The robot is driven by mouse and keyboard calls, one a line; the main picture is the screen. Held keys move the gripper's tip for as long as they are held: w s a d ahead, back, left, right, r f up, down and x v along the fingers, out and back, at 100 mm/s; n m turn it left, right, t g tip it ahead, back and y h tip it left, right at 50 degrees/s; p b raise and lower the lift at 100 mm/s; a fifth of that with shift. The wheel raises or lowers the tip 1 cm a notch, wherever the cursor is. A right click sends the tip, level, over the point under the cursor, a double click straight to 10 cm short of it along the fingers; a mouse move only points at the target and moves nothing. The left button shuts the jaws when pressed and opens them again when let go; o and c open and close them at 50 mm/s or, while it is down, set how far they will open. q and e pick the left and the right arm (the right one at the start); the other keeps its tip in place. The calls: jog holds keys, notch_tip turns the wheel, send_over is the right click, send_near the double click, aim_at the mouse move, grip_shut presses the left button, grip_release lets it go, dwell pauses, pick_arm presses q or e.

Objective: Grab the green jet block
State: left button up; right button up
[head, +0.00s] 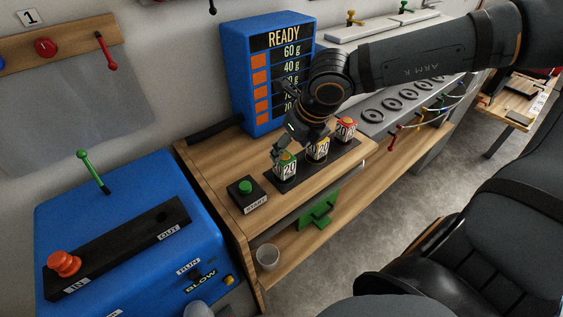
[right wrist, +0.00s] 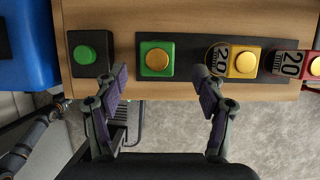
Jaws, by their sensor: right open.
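The green jet block (head: 285,168), with a gold knob on top and a white 20 label, sits at the left end of a black strip on the wooden table. In the right wrist view the green block (right wrist: 148,47) shows from above, between the lines of the two fingers. My right gripper (head: 278,150) is just above the block, reaching down from the upper right. In the right wrist view its fingers (right wrist: 160,77) are spread wide, with nothing held between them. Whether the tips are beside or above the block is unclear. My left gripper is not in view.
Yellow (head: 318,150) and red (head: 345,130) blocks stand right of the green one. A START button box (head: 247,195) is close on its left. A blue READY display (head: 265,75) rises behind. A blue machine (head: 130,240) stands at the left.

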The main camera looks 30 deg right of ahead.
aim_at(285, 155)
jog(key=x, duration=0.9)
jog(key=shift+a, duration=0.15)
jog(key=c, duration=1.4)
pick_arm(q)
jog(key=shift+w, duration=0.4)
pick_arm(e)
jog(key=shift+o, duration=0.2)
jog(key=shift+r, duration=0.15)
